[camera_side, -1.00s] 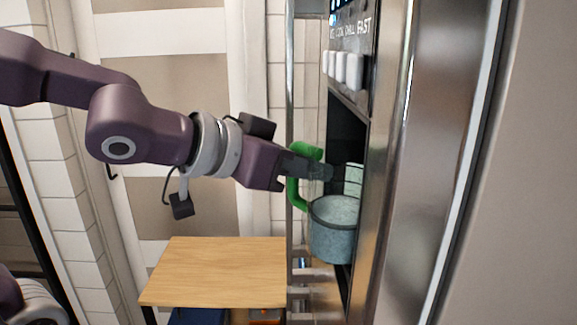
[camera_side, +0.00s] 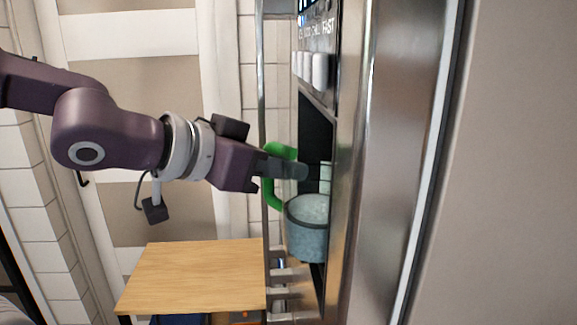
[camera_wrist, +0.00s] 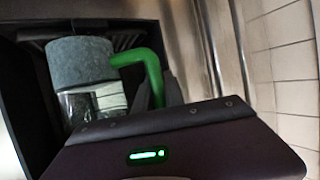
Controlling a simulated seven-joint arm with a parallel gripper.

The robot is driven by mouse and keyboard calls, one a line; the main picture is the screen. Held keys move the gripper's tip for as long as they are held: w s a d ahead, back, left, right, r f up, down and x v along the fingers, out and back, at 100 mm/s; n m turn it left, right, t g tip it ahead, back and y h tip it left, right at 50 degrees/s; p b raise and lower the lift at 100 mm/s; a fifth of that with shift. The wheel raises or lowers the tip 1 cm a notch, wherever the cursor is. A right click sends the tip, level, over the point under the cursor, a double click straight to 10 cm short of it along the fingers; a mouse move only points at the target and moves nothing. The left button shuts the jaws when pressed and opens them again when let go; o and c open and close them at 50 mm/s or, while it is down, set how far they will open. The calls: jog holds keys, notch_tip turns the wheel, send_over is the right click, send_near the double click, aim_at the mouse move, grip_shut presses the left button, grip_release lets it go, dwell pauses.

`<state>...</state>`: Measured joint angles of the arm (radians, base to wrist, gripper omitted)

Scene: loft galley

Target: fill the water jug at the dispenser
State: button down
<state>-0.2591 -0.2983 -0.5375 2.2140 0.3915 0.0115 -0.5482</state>
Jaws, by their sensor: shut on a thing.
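The water jug shows in the side view as a grey-blue speckled body (camera_side: 307,240) with a dark rim and a green handle (camera_side: 272,190). It is at the dark dispenser recess (camera_side: 315,128) in the steel front. My gripper (camera_side: 297,171) is shut on the green handle, and its fingers hide part of it. In the wrist view, the jug's speckled band (camera_wrist: 80,62), a clear part below it and the green handle (camera_wrist: 150,65) show beside my fingers (camera_wrist: 158,95). I cannot tell the water level.
White buttons (camera_side: 311,69) and a lettered panel sit above the recess. A vertical metal bar (camera_side: 261,100) stands just left of it. A wooden tabletop (camera_side: 195,275) lies below my arm and looks clear.

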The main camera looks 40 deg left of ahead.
jog(key=shift+s+a, duration=1.45)
jog(key=s+a, duration=0.7)
dwell(0.4)
jog(key=w+a+f+n+y, duration=0.1)
jog(key=w+a+n+y, duration=0.15)
jog(key=a, duration=0.65)
jog(key=w+a+f+n+g+y, duration=0.1)
jog(key=a+f+n+y, duration=0.15)
jog(key=a, duration=0.65)
jog(key=w+a+f+n+y, duration=0.1)
jog(key=w+a+n+y, duration=0.15)
jog(key=a, duration=0.65)
jog(key=s+a+f+n+g+y, duration=0.1)
jog(key=s+a+n+g+y, duration=0.1)
jog(key=a, duration=0.9)
jog(key=s+n+y, duration=0.1)
jog(key=s+y, duration=0.1)
jog(key=s, duration=0.1)
jog(key=shift+s+f, duration=0.2)
jog(key=shift+s, duration=0.05)
